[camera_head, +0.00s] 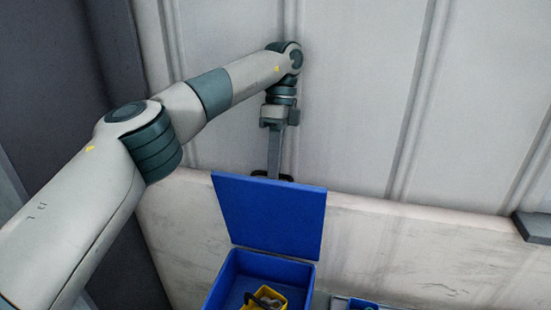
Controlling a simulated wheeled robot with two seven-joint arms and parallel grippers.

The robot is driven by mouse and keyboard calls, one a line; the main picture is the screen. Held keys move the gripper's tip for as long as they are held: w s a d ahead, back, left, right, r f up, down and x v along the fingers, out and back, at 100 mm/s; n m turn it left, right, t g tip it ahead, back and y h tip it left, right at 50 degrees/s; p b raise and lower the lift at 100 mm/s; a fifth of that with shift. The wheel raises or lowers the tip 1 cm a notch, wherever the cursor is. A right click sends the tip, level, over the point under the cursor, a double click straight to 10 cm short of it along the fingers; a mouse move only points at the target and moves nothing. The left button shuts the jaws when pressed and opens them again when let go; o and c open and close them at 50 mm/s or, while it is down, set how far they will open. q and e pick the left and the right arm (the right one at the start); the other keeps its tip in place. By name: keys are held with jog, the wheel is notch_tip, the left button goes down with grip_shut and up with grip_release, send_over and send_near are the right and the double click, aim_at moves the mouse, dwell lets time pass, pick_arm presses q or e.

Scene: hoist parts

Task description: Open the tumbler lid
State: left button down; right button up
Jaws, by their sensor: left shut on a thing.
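A blue box (225,275) stands at the bottom middle, with its flat blue lid (270,215) raised steeply at its back side. The inside of the box is open to view. My left gripper (272,174) points down at the lid's top edge and is shut on the lid there. Its fingertips are partly hidden behind that edge, so the exact grip does not show. My right gripper is not in view.
A yellow container (268,297) with dark and tan parts sits inside the box. Another small blue thing (362,304) is cut off at the bottom edge. A pale wall (350,100) rises close behind the lid. A dark grey ledge (534,228) juts in at right.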

pick_arm(q)
jog(key=shift+f, duration=0.4)
jog(key=c, duration=1.8)
grip_release()
jog(key=shift+w, duration=0.15)
jog(key=shift+c, duration=0.2)
jog(key=s+d+r, duration=0.6)
jog(key=d+r, duration=0.3)
jog(key=r, duration=0.2)
jog(key=shift+d+b, duration=0.4)
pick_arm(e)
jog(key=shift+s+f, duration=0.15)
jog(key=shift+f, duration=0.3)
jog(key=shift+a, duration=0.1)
